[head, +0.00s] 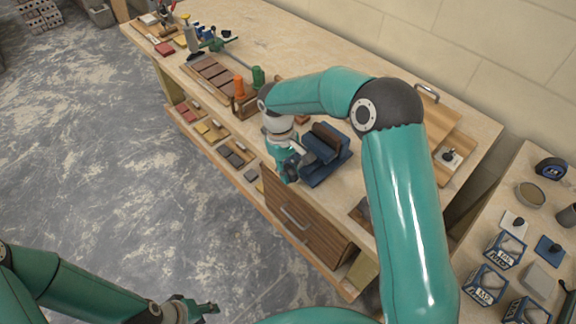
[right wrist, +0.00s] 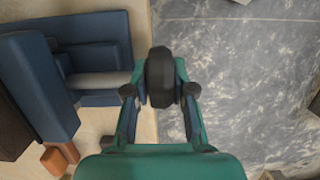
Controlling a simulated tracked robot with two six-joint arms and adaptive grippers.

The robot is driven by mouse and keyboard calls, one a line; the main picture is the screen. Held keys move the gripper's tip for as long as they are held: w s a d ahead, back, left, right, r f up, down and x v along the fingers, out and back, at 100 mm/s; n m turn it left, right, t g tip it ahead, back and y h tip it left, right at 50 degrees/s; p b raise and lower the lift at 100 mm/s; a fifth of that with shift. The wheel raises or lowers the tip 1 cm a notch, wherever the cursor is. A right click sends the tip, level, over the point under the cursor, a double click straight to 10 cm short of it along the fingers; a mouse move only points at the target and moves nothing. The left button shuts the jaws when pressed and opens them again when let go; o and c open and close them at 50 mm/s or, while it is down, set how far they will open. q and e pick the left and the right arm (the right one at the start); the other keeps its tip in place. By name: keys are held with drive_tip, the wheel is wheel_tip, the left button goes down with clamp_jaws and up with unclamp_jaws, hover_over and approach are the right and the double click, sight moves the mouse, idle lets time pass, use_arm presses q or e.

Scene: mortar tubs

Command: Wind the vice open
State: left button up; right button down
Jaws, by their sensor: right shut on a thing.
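The blue vice (head: 318,174) is fixed at the near edge of the wooden workbench (head: 268,38). Brown material (head: 326,134) shows at its jaws; I cannot tell how wide the jaws stand apart. In the right wrist view the vice body (right wrist: 42,85) lies to the left, and a grey screw rod runs from it to a black handle (right wrist: 161,68). My right gripper (head: 291,172) is at the bench front, shut on this handle, one finger on each side. My left gripper (head: 207,308) hangs over the floor at the lower left, away from the vice; its finger gap is unclear.
Wooden drawers (head: 300,218) sit under the bench below the vice. An orange bottle (head: 239,87) and a green bottle (head: 258,76) stand left of my right arm. A second table (head: 484,222) on the right holds several small items. The grey floor (head: 130,170) is clear.

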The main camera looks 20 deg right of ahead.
drive_tip(key=shift+w+d+r, duration=0.1)
idle(0.3)
drive_tip(key=c, duration=1)
unclamp_jaws()
drive_tip(key=shift+o, duration=0.2)
drive_tip(key=v, duration=1.1)
drive_tip(key=shift+w+r, duration=0.25)
drive_tip(key=shift+r, duration=0.1)
